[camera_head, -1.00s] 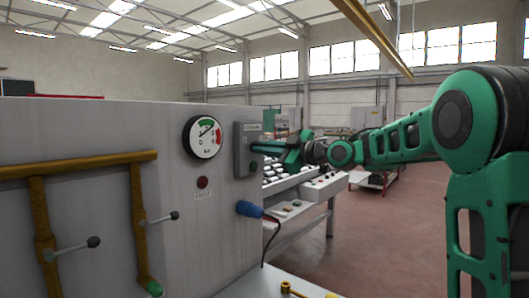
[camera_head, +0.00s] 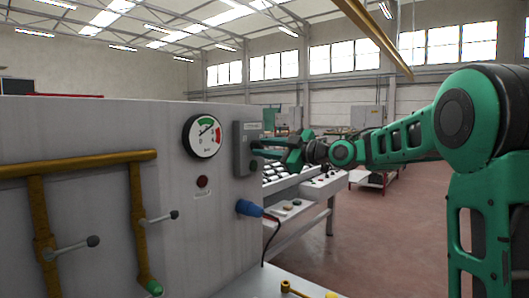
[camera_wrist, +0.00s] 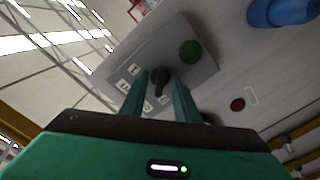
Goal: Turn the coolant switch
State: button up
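The coolant switch is a dark knob (camera_wrist: 159,80) on a grey box (camera_wrist: 192,45), seen in the wrist view. The box also shows in the head view (camera_head: 240,140), mounted on the right end of the machine's front panel. Small white labels lie left of the knob, and a green round button (camera_wrist: 191,51) sits right of it. In the wrist view the box is tilted against the fingers. In the head view my gripper (camera_head: 258,152) hides the knob.
A pressure gauge (camera_head: 203,137) and a red button (camera_head: 202,182) are left of the box. A blue plug (camera_head: 248,208) sticks out below it. Yellow pipes with levers (camera_head: 73,245) cover the panel's left. Floor on the right (camera_head: 385,240) is clear.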

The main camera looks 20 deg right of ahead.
jog(key=v, duration=1)
jog(key=shift+d, duration=0.2)
jog(key=shift+s, duration=0.1)
